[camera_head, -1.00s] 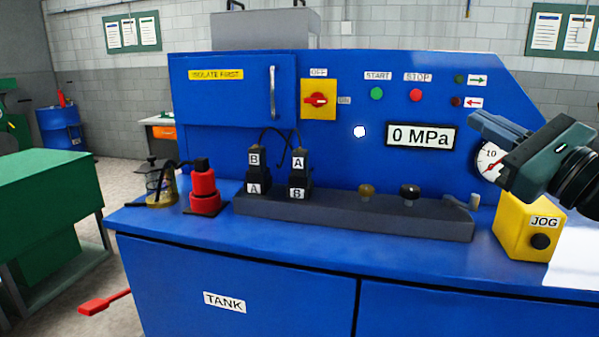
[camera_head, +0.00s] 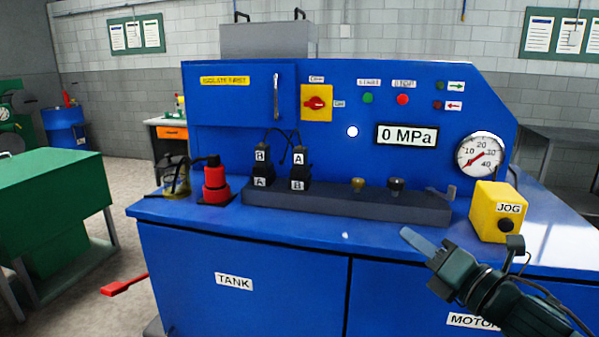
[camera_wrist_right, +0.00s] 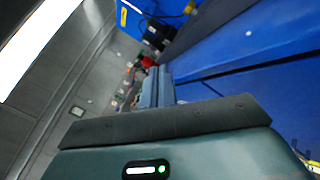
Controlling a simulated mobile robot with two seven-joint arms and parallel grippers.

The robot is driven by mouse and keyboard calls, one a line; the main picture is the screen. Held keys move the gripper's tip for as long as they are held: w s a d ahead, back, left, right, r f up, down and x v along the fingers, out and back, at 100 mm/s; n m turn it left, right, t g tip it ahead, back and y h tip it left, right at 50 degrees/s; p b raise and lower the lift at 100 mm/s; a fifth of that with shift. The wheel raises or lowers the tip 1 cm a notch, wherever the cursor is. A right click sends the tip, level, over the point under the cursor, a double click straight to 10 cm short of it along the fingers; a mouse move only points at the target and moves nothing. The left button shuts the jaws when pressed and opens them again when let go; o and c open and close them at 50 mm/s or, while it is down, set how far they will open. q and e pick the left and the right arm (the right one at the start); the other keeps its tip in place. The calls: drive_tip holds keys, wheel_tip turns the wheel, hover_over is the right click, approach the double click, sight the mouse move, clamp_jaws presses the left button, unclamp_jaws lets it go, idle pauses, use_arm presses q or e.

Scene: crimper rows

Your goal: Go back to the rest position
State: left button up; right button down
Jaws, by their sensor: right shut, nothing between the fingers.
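My right gripper (camera_head: 418,242) is in front of the blue machine's front edge, low at the right in the head view. Its fingers are together with nothing between them; they also show in the right wrist view (camera_wrist_right: 157,88). The blue machine (camera_head: 260,235) stands ahead, with its counter, back panel and doors labelled TANK and MOTOR. The gripper covers part of the right door and appears apart from the machine. My left gripper is not in view.
On the counter are a yellow JOG box (camera_head: 490,205), a grey manifold bar (camera_head: 345,206) with black connectors, and a red cylinder (camera_head: 215,180). A red rotary switch (camera_head: 315,103) and a gauge (camera_head: 480,155) are on the panel.

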drive_tip(key=s+a+f+m+g+h+p, duration=0.15)
drive_tip(key=s+f+m, duration=0.25)
drive_tip(key=f+m, duration=0.55)
drive_tip(key=s+a+f+m+g+h+p, duration=0.15)
drive_tip(key=s+f+m, duration=0.25)
drive_tip(key=f+m, duration=0.5)
drive_tip(key=s+a+f+m+g+h, duration=0.1)
drive_tip(key=s+f+m+g+h, duration=0.1)
drive_tip(key=s+f+m, duration=0.9)
wheel_tip(320, 180, down, 3)
drive_tip(key=s+h, duration=0.1)
drive_tip(key=s, duration=0.1)
drive_tip(key=shift+s+a+m+g, duration=0.3)
drive_tip(key=shift+s+m+g, duration=0.05)
drive_tip(key=shift+g, duration=0.05)
